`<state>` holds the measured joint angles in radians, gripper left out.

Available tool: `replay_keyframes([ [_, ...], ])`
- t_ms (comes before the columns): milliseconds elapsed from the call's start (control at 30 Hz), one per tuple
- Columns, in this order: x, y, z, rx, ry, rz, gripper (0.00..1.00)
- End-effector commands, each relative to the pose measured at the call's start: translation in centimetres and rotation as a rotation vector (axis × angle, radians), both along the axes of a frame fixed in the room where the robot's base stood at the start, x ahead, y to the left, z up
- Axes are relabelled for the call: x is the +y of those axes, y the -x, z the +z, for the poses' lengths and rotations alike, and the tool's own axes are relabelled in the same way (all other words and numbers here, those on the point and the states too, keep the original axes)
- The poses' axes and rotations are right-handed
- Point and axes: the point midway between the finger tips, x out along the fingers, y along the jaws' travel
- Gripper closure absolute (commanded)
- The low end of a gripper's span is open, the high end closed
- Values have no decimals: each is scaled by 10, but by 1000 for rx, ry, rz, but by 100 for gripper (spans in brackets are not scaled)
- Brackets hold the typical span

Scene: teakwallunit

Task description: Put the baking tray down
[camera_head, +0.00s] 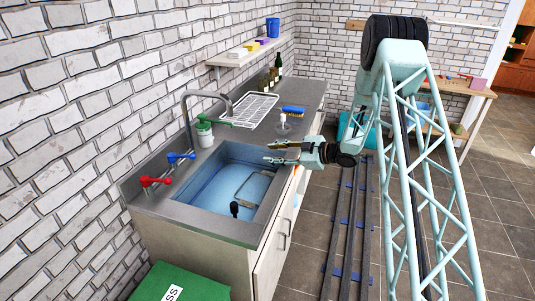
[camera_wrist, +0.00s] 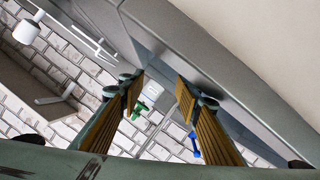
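I cannot make out a baking tray for certain in either view. My gripper (camera_head: 269,153) is over the front edge of the counter, beside the far right corner of the sink (camera_head: 190,211). Its two fingers are apart with nothing between them. In the wrist view the yellow-brown finger pads of my gripper (camera_wrist: 159,86) are also spread and empty. A thin grey loop-shaped thing (camera_head: 252,188) shows in the blue-looking sink basin; I cannot tell what it is. A white wire rack (camera_head: 252,108) lies on the counter behind the sink.
A tall faucet (camera_head: 186,110), a red tap (camera_head: 150,182) and a blue tap (camera_head: 180,157) line the wall side. A green box (camera_head: 175,283) is at the front.

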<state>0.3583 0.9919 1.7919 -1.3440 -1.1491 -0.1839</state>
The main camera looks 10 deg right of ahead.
Motion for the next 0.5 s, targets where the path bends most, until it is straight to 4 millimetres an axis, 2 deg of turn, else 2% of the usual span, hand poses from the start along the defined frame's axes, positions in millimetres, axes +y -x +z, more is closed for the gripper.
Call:
replay_keyframes([
  [300,-34,29,15,-1,0,-1,69],
  [500,-50,44,22,0,0,0,69],
])
